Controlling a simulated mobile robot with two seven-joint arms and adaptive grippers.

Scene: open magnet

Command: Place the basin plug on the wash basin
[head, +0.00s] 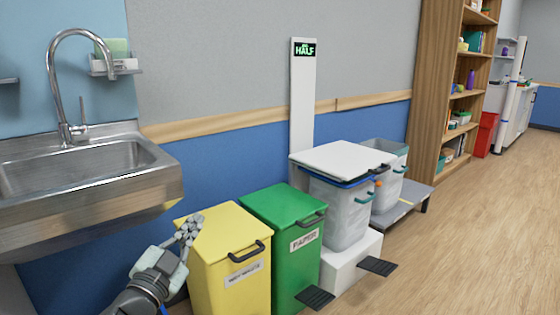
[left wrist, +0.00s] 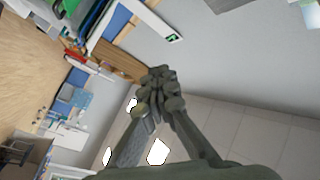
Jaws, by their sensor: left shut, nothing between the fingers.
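The wash basin (head: 90,165) is a steel sink with a curved tap, on the wall at the left of the head view. I cannot make out a basin plug in either view. My left gripper (head: 190,229) is below and to the right of the basin, in front of the yellow bin's lid and apart from the basin. Its fingers are shut with nothing held; they also show closed together in the left wrist view (left wrist: 160,82). My right gripper is in neither view.
A yellow bin (head: 229,273) and a green bin (head: 296,252) stand right of the basin. Beyond them are a clear bin with a white lid (head: 342,160) and another clear bin (head: 388,190). A wooden shelf (head: 432,85) stands behind. The floor (head: 480,240) at right is free.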

